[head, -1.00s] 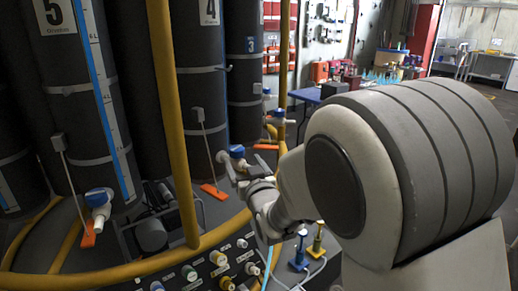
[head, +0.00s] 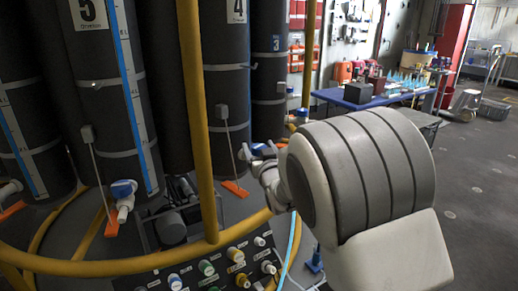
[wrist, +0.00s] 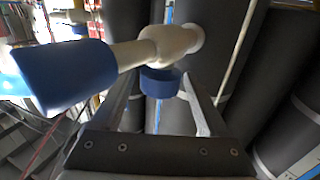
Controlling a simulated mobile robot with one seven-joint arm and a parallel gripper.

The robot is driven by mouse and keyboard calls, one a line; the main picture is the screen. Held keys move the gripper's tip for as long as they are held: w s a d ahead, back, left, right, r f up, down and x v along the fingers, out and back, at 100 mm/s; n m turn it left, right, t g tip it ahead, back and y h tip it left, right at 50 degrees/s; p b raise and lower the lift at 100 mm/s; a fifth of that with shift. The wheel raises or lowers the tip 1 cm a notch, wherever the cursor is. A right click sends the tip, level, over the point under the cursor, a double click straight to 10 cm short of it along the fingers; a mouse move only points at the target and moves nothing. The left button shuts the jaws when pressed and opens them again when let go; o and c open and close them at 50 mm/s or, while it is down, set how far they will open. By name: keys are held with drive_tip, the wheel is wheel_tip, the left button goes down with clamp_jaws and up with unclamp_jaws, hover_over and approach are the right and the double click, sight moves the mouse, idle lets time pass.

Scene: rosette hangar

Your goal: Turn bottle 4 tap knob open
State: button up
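Bottle 4 (head: 228,75) is a tall dark cylinder labelled 4 in the head view. Its tap (head: 258,148), white with blue parts, shows low in front of it, partly hidden by my gripper (head: 262,157). In the wrist view, the white tap body (wrist: 165,45) runs across the top, with a large blue cap (wrist: 60,77) at left. A smaller blue knob (wrist: 160,83) hangs under the body. My gripper (wrist: 163,85) has its two fingers spread, one on each side of this knob. I cannot tell whether they touch it.
Bottle 5 (head: 95,70) with its blue-white tap (head: 123,195) stands at left. A yellow rail (head: 130,267) and upright post (head: 195,110) stand in front, above a panel of knobs (head: 210,270). A blue table (head: 355,101) with items is behind at right. Floor at right is mostly clear.

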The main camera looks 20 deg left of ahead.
clamp_jaws()
